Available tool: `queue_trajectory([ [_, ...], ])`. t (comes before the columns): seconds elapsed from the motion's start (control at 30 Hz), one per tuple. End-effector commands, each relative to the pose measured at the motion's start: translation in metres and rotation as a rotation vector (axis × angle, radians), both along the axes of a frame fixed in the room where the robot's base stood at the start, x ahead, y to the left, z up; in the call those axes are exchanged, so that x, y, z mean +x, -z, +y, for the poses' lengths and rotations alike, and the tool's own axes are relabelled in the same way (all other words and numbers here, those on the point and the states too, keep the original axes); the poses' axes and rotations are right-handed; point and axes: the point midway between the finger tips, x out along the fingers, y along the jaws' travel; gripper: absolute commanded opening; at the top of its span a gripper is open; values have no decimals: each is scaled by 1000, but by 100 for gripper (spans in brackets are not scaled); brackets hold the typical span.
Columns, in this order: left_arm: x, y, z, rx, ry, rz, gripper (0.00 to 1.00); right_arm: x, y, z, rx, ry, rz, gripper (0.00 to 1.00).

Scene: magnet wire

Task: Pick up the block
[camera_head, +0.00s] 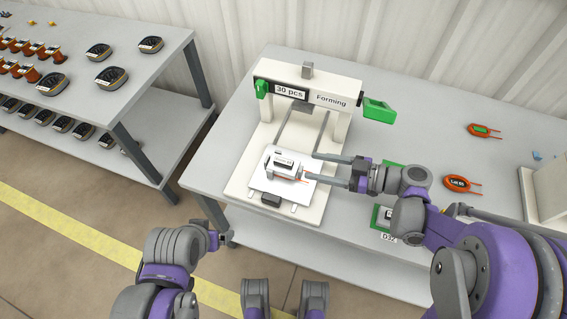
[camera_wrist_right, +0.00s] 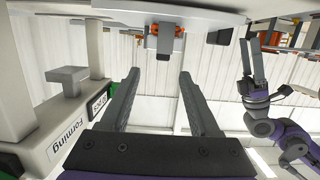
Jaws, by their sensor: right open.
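The block (camera_head: 285,159) is pale grey with a dark label and sits on the white plate of the forming press. A thin orange wire shows at its right side. In the right wrist view the block (camera_wrist_right: 164,42) has orange at its sides and lies beyond the fingertips, roughly centred between them. My right gripper (camera_head: 312,166) is open and empty, just right of the block, its fingers pointing at it. It also shows in the right wrist view (camera_wrist_right: 160,73). My left gripper (camera_head: 216,226) is off the table's front left edge, fingers apart and empty; it shows in the wrist view (camera_wrist_right: 254,62).
The forming press (camera_head: 342,124) with green handles stands around and behind the block. Orange coils (camera_head: 482,131) lie at the table's right. A green-edged fixture (camera_head: 379,218) is partly hidden by my right arm. A shelf (camera_head: 149,73) with many parts stands left.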

Motion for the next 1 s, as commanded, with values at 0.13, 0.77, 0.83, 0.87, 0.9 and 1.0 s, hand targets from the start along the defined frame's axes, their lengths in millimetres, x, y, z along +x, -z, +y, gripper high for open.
queue_trajectory([
  [0.13,0,2,0,0,0,1,92,4,4,16,-1,-2,2,62],
  [0.77,0,9,0,0,0,3,92,17,13,68,-1,1,2,62],
  [0.83,0,9,0,0,0,3,92,17,13,68,-1,1,2,62],
  [0.87,0,9,0,0,0,3,92,17,13,68,-1,1,2,62],
  [0.9,0,9,0,0,0,3,92,17,13,68,-1,1,2,55],
  [1.0,0,9,0,0,0,3,92,17,13,68,-1,1,2,37],
])
